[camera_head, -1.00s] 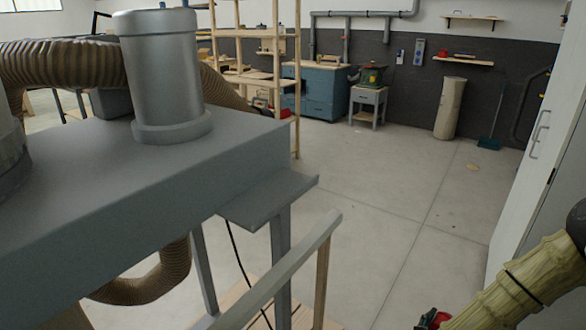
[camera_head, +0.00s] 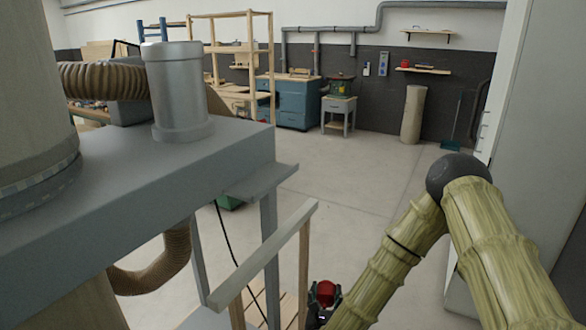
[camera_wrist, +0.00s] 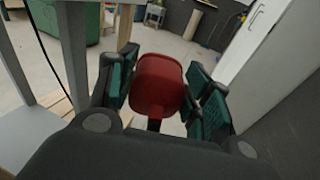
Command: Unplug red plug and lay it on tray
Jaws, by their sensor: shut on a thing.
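My gripper (camera_wrist: 163,92) is shut on the red plug (camera_wrist: 158,84), its green-padded fingers on either side of it. The plug is a rounded red block with a short dark stem below. In the head view the plug (camera_head: 326,290) shows low in the middle, held in the air at the end of my arm, just right of a wooden post. It appears clear of any socket or surface. I cannot make out a tray for certain in either view.
A large grey machine table (camera_head: 130,190) fills the left, with a slanted rail (camera_head: 262,262) and a hanging black cord (camera_head: 232,250) near my gripper. A pale cabinet (camera_head: 515,130) stands at the right. Open floor (camera_head: 340,185) lies ahead, before a blue cabinet (camera_head: 297,102) and a small stand (camera_head: 338,112).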

